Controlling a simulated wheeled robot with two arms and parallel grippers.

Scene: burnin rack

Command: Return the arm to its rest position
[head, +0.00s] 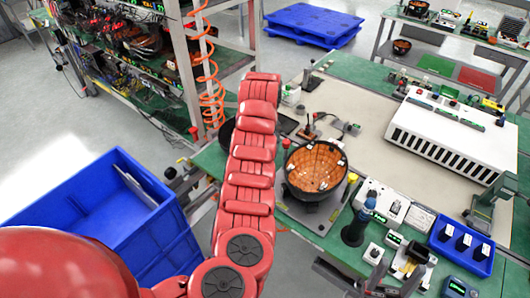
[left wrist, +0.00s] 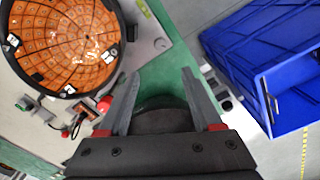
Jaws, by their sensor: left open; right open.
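My left arm (head: 252,160), red and segmented, reaches up through the middle of the head view. Its gripper is hidden there. In the left wrist view my left gripper (left wrist: 160,78) is open, with nothing between its fingertips, over the green table edge. The orange-lined black bowl (left wrist: 70,40) lies to its upper left, apart from the fingers. My right gripper (head: 358,278) is partly in the head view at the bottom edge, open, below the table's front edge. No held object shows in it.
The bowl (head: 315,168) also shows in the head view, right of my left arm. A blue bin (head: 115,215) stands on the floor at left. The green-edged table (head: 350,68) carries a white slotted unit (head: 440,135) and small devices. A cable-filled rack (head: 185,70) stands behind.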

